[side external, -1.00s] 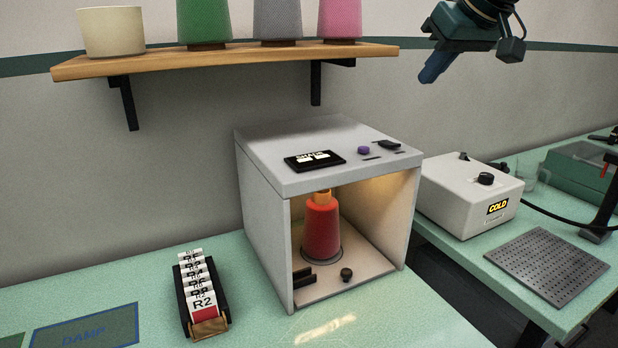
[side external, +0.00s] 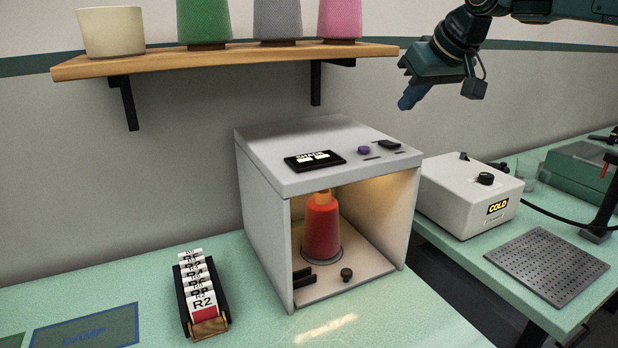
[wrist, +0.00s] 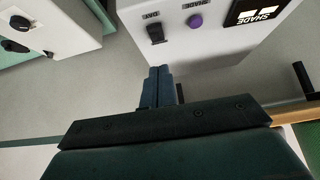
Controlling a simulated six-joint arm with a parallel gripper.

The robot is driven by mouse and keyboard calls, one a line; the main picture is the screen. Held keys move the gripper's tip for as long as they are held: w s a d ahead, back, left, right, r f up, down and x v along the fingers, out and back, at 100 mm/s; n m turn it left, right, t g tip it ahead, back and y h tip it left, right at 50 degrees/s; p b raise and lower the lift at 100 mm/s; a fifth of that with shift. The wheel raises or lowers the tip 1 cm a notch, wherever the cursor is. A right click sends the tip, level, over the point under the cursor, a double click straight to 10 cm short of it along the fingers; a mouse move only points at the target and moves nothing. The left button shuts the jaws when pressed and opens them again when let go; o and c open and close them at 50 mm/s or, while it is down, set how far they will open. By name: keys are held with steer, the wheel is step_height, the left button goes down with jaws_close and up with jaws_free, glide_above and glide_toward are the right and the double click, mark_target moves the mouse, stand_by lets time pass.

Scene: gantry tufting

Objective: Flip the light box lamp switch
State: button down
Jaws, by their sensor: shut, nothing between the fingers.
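The light box (side external: 247,150) is a grey open-fronted cabinet, lit warm inside, with a red cone (side external: 321,228) standing in it. On its top are a black rocker switch (side external: 389,144), a purple button (side external: 363,150) and a black display (side external: 314,161) reading SHADE. In the wrist view the rocker switch (wrist: 155,33) sits beside a small label, left of the purple button (wrist: 195,20). My gripper (side external: 406,106) is shut and empty, above and to the right of the box. In the wrist view its closed fingertips (wrist: 158,72) point toward the switch, apart from it.
A wooden shelf (side external: 240,60) with yarn cones and a cream pot hangs behind the box. A white unit (side external: 465,200) marked COLD stands to the right. A card rack (side external: 203,295) stands on the green bench at left. Air above the box is clear.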

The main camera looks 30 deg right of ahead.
glide_above(395, 144)
steer(key=s, duration=0.1)
step_height(395, 144, down, 4)
steer(key=shift+f, duration=0.1)
steer(key=shift+s+f, duration=0.2)
steer(key=shift+f, duration=1)
steer(key=shift+s+f, duration=0.15)
steer(key=shift+f, duration=0.25)
steer(key=shift+r, duration=0.2)
steer(key=shift+r, duration=0.65)
steer(key=shift+r, duration=0.15)
